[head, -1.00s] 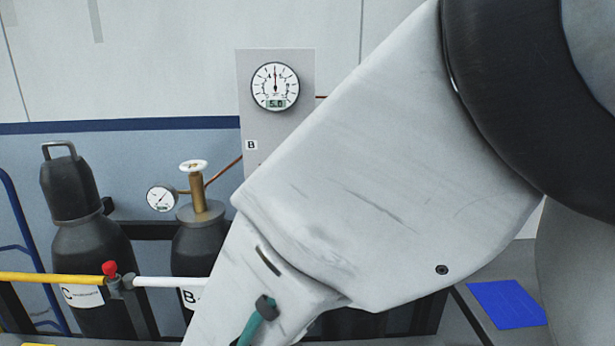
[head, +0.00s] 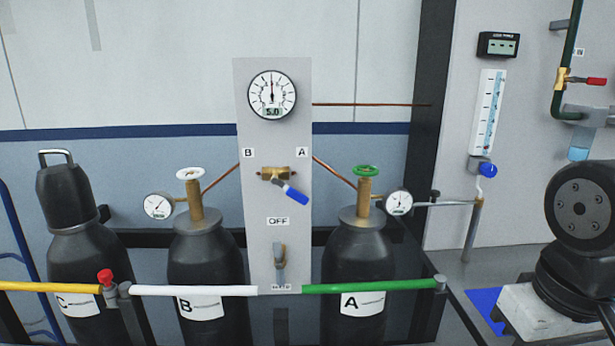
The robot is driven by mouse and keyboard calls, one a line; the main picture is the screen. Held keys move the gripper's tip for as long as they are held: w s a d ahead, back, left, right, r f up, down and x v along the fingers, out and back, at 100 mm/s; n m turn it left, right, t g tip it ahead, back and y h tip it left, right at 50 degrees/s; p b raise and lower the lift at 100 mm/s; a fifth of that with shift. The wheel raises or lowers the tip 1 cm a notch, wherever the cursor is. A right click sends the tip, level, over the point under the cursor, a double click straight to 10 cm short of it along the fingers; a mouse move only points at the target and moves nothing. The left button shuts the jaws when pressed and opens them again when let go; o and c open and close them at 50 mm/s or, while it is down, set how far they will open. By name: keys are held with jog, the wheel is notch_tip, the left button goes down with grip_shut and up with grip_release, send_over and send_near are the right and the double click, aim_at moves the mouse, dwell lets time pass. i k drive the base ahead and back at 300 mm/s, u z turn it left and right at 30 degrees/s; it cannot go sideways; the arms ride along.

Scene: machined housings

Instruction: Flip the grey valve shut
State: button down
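A small valve with a grey lever (head: 280,262) sits low on the grey panel (head: 244,110), between bottles B and A. Its lever looks roughly upright, along the panel. An "OFF" label (head: 278,221) is above it. A smaller label (head: 281,288) below it is too small to read. My gripper is not in view, so its opening and whether it holds anything cannot be seen.
A blue-handled brass valve (head: 292,193) is higher on the panel, its handle slanting down right. Green (head: 370,288) and white (head: 195,291) bars cross in front of the bottles. A flowmeter (head: 488,115) and red-handled valve (head: 590,81) are at right.

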aim_at(277, 244)
jog(key=k, duration=0.6)
jog(key=u, duration=0.7)
jog(key=i, duration=1.05)
jog(key=z, duration=0.55)
